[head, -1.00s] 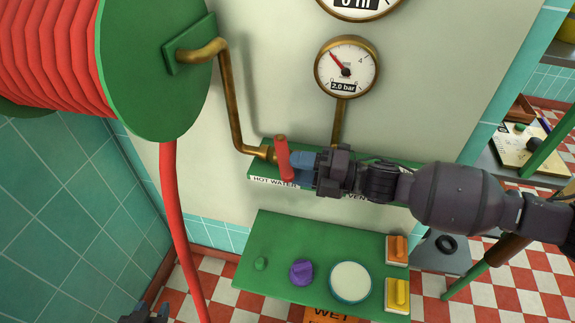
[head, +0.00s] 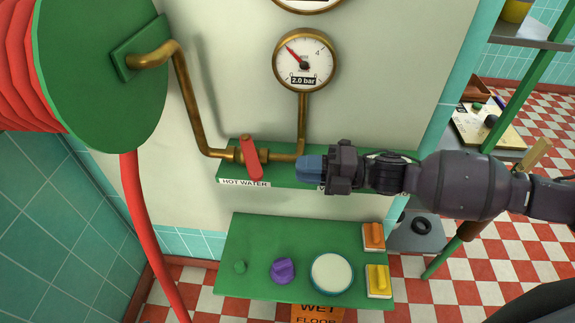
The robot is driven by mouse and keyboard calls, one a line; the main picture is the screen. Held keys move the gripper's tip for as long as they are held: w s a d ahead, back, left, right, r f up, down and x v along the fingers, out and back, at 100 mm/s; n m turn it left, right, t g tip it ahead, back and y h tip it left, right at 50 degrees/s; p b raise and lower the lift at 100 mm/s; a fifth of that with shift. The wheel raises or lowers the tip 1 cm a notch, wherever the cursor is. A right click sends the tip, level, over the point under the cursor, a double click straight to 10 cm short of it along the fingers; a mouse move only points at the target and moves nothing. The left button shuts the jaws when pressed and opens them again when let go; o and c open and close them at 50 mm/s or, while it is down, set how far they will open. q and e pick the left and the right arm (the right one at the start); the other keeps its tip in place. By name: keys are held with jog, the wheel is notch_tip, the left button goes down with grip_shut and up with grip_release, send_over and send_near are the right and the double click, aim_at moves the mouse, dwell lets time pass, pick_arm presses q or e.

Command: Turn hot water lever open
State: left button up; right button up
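The red hot water lever (head: 252,158) sits on the brass valve and pipe above the "HOT WATER" label (head: 244,183). It stands crosswise to the horizontal pipe, its lower end tilted slightly right. My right gripper (head: 308,168) comes in from the right, its blue fingertips pointing left at the lever. A clear gap separates the fingertips from the lever, and nothing shows between them. The fingers overlap from this angle, so their opening is hidden. The gripper covers part of the green shelf (head: 283,181) and another label. My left gripper is out of view.
A pressure gauge (head: 304,62) reading 2.0 bar stands above the pipe. A green hose reel (head: 100,85) with a red hose (head: 143,225) is at left. Below, a green board (head: 250,250) carries a purple knob (head: 283,270), a round white dish (head: 331,274) and sponges (head: 378,280).

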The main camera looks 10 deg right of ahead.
jog(key=shift+a+r, duration=0.1)
jog(key=shift+a, duration=0.1)
jog(key=shift+c, duration=1.1)
jog(key=s+a+r+n+g, duration=0.1)
jog(key=n, duration=0.1)
jog(key=a+r+n+g, duration=0.1)
jog(key=a+n+g, duration=0.1)
jog(key=s+a+r+n+g+y, duration=0.1)
jog(key=a+n+g, duration=0.1)
jog(key=n, duration=0.1)
jog(key=shift+s+a, duration=0.15)
jog(key=shift+s, duration=0.15)
grip_shut()
jog(key=s+a+r+n+g+h+p, duration=0.1)
jog(key=s+a+n+g+h, duration=0.65)
jog(key=n, duration=0.75)
jog(key=n+t+h+p, duration=0.2)
jog(key=n+t+h, duration=1)
jog(key=n+h, duration=0.45)
send_near(251, 156)
jog(key=s+a, duration=0.3)
jog(key=p+x, duration=0.1)
jog(key=x, duration=0.8)
jog(key=shift+n+p, duration=0.3)
jog(key=shift+n, duration=0.05)
